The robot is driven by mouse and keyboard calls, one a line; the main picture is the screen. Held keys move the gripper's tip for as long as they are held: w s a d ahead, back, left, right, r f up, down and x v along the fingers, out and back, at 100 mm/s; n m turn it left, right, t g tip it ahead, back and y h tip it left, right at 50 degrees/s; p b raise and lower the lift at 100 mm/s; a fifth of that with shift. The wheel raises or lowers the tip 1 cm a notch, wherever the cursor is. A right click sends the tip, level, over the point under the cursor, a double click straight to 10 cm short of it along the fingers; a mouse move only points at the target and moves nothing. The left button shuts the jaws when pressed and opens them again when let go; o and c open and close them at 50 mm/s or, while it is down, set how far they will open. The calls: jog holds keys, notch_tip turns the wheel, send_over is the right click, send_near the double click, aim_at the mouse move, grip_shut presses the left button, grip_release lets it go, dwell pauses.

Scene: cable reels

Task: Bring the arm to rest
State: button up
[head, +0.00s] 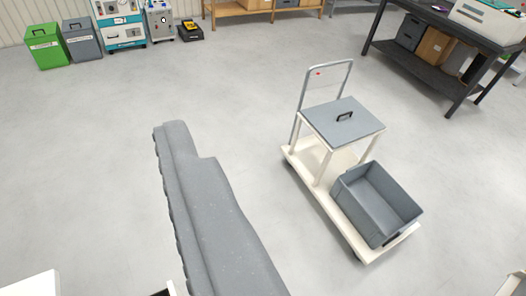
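My gripper does not show in the head view. A long grey ridged part, which looks like part of my own body, reaches up from the bottom edge left of the middle. Cut-off pale pieces show at the bottom left and bottom right corners; I cannot tell what they are. Nothing is seen held.
A cream cart (330,212) with a push handle stands right of the middle. A dark workbench (425,72) stands at the upper right; green (46,47) and grey (82,40) boxes stand upper left. Open floor lies between.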

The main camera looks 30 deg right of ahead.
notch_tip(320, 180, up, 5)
jog(key=p, duration=0.4)
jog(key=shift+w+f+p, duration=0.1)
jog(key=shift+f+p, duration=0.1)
jog(key=shift+p, duration=0.2)
